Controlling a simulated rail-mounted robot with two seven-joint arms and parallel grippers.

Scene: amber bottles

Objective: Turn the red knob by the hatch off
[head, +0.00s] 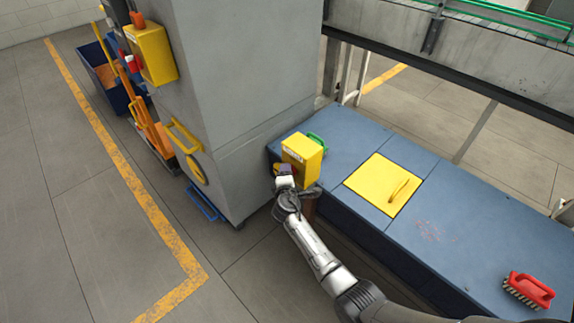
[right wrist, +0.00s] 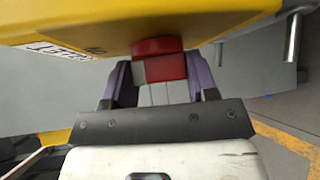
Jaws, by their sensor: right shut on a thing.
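The red knob (right wrist: 165,62) sits on the underside edge of a yellow box in the right wrist view, with a pale patch on its lower left. The yellow box (head: 303,154) stands on the blue bench near the grey pillar; its surface also fills the top of the right wrist view (right wrist: 220,22). My right gripper (head: 285,172) is at the box's near face, and its purple fingers (right wrist: 160,78) are shut on the knob, one on each side. In the head view the knob is hidden by the gripper. The yellow hatch (head: 375,182) with its handle lies flat right of the box.
The blue bench (head: 450,235) carries a red brush (head: 529,290) at its right end and a green handle (head: 317,140) behind the box. The grey pillar (head: 235,90) rises close to the left of my gripper.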

